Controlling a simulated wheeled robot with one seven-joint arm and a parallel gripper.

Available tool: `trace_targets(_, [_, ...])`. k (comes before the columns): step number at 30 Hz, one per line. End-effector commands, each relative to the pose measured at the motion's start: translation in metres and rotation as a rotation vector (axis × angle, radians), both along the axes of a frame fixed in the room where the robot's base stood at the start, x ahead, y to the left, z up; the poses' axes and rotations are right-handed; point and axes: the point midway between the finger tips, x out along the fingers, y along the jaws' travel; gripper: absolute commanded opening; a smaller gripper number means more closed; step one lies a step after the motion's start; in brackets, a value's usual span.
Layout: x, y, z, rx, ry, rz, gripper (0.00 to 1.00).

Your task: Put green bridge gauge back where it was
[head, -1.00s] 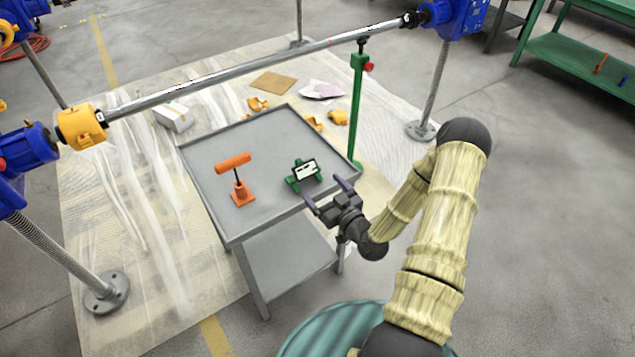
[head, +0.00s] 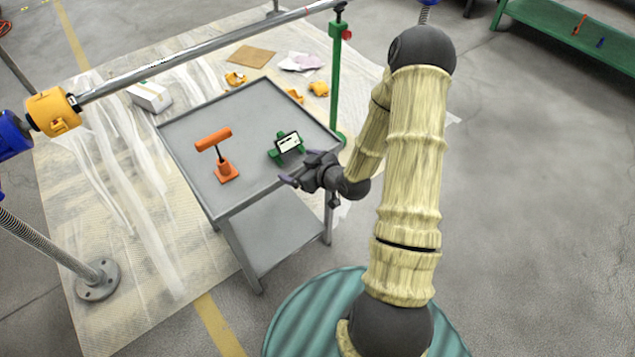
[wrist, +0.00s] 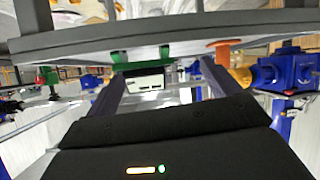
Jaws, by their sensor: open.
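The green bridge gauge (head: 287,145), with a white display face, stands on the grey tray table (head: 252,115) near its right edge. In the wrist view the gauge (wrist: 145,78) shows upside down beyond and between my fingers. My gripper (head: 303,169) is at the tray's front right edge, just in front of the gauge. Its fingers also show spread in the wrist view (wrist: 163,70). It is open and empty, and I see no contact with the gauge.
An orange T-shaped tool on a stand (head: 225,170) is on the tray left of the gauge. A green post (head: 335,85) rises behind the tray's right side. A long metal bar (head: 200,55) crosses behind. Open floor (head: 540,220) lies to the right.

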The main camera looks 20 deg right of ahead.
Motion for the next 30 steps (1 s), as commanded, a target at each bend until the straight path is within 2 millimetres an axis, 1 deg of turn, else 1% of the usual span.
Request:
trace_targets(1, [-0.002,0.001,0.006,-0.044,0.05,0.006,0.89])
trace_targets(5, [-0.014,-0.002,0.018,-0.135,0.203,-0.023,0.89])
trace_targets(11, [-0.044,-0.009,0.049,-0.225,0.411,-0.132,0.89])
trace_targets(14, [-0.064,-0.011,0.069,-0.243,0.503,-0.203,0.89])
trace_targets(17, [-0.089,-0.009,0.089,-0.241,0.592,-0.279,0.89])
trace_targets(20, [-0.116,-0.004,0.111,-0.219,0.677,-0.353,0.89])
trace_targets(21, [-0.128,-0.001,0.118,-0.205,0.712,-0.38,0.89])
trace_targets(24, [-0.155,0.007,0.134,-0.166,0.788,-0.435,0.89])
trace_targets(27, [-0.173,0.012,0.143,-0.135,0.84,-0.468,0.89])
trace_targets(30, [-0.181,0.015,0.146,-0.124,0.864,-0.481,0.89])
